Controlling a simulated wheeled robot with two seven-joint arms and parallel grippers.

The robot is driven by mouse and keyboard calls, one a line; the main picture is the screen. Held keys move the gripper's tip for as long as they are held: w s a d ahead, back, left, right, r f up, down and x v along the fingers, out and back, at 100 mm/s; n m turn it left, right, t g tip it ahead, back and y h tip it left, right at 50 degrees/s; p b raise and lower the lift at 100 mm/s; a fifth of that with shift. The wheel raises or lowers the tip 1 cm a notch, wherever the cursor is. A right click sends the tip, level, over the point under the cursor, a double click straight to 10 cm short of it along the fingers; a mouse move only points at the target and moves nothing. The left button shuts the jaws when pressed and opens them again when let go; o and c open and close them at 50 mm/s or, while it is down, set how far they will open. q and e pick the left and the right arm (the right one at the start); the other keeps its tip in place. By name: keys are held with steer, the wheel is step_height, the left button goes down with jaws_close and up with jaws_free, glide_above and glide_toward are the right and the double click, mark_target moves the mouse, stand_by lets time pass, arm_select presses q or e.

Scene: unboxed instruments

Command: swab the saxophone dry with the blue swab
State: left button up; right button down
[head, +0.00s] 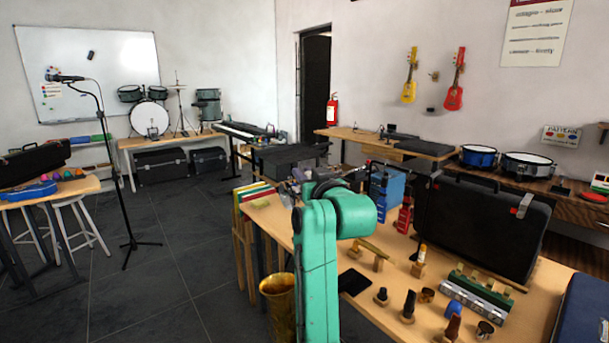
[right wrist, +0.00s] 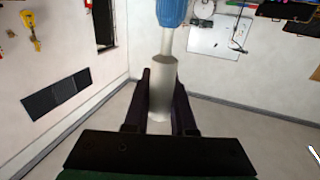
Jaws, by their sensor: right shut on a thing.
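The saxophone shows in the head view as a golden brass bell (head: 278,295) at the near left edge of the table; my teal right arm hides much of the area beside it. In the right wrist view my right gripper (right wrist: 162,80) is shut on a pale, upright cylinder (right wrist: 163,92) with a thin neck and a blue head (right wrist: 172,12), which looks like the blue swab. The blue head is cut off by the top edge. In the head view my right arm hides its own fingers. My left gripper is not in view.
The wooden table (head: 395,270) carries a large black case (head: 482,225), a black tablet (head: 354,282), several small mouthpieces on stands and a green rack (head: 480,284). A dark blue case (head: 583,315) is at the right. Open floor (head: 130,285) lies to the left.

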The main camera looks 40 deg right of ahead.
arm_select(q)
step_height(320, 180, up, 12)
steer(key=p, duration=1)
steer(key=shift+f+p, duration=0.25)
steer(key=shift+p, duration=0.15)
arm_select(e)
step_height(320, 180, up, 12)
steer(key=shift+f, duration=0.15)
arm_select(q)
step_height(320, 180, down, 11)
steer(key=b, duration=1)
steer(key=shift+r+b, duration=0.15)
steer(key=shift+b, duration=0.2)
arm_select(e)
step_height(320, 180, down, 15)
arm_select(q)
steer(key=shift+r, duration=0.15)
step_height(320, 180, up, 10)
steer(key=p, duration=1)
arm_select(e)
step_height(320, 180, up, 10)
